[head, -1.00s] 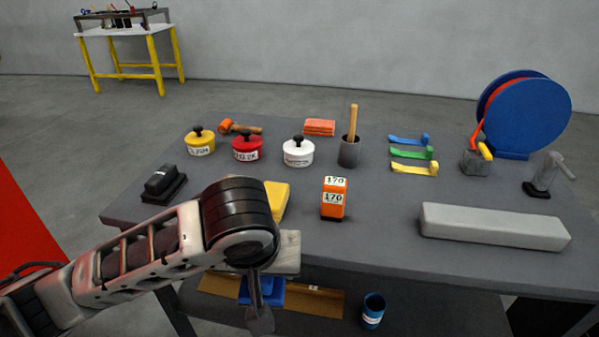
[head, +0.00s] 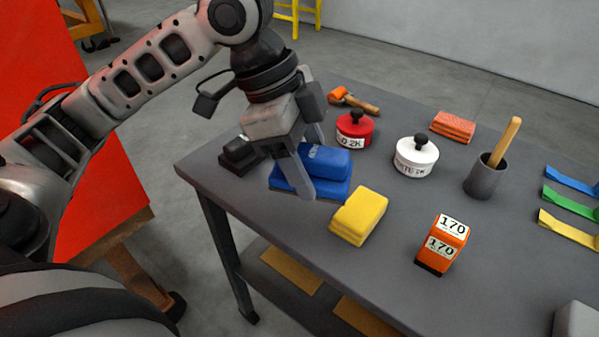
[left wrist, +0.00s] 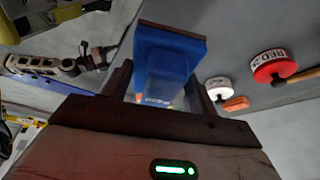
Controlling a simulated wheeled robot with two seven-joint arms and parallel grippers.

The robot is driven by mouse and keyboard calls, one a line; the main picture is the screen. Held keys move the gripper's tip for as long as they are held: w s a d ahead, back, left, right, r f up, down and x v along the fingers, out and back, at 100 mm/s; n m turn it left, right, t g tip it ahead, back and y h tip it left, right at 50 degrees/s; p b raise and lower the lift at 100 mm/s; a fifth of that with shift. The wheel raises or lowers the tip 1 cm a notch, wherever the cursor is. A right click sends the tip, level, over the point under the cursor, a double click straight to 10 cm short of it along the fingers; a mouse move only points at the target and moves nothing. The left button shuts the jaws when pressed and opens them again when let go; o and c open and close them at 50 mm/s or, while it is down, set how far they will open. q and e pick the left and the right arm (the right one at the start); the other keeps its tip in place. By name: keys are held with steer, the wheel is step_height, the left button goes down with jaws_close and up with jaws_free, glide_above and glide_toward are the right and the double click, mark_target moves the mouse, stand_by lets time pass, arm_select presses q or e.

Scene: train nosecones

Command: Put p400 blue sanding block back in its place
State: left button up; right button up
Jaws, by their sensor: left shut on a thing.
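The blue sanding block (head: 325,160) has a wide blue base and a narrower blue top grip with small lettering I cannot read. My left gripper (head: 304,168) points down and is shut on it, at the left part of the table. In the left wrist view the blue block (left wrist: 172,50) fills the space between the two dark fingers. The block is over or on the tabletop; I cannot tell whether it touches. It lies between the black block (head: 240,153) and the yellow sponge-like block (head: 358,216).
On the grey table (head: 300,245) stand a red pot (head: 354,133), a white pot (head: 416,158), an orange 170 block (head: 443,245), a cup with a wooden handle (head: 484,177), an orange mallet (head: 352,100) and orange pads (head: 453,126).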

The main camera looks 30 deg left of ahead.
arm_select(q)
steer(key=w+a+f, duration=0.3)
steer(key=f, duration=0.1)
steer(key=w+a+f+b, duration=0.1)
steer(key=w+a+f, duration=0.2)
steer(key=w+a, duration=0.1)
steer(key=shift+f, duration=0.4)
step_height(320, 180, down, 4)
steer(key=shift+w+a+r, duration=0.15)
arm_select(e)
steer(key=shift+w+a+f, duration=0.1)
steer(key=shift+a+f, duration=0.05)
steer(key=shift+f, duration=0.05)
arm_select(q)
steer(key=o, duration=0.9)
steer(key=shift+o, duration=0.2)
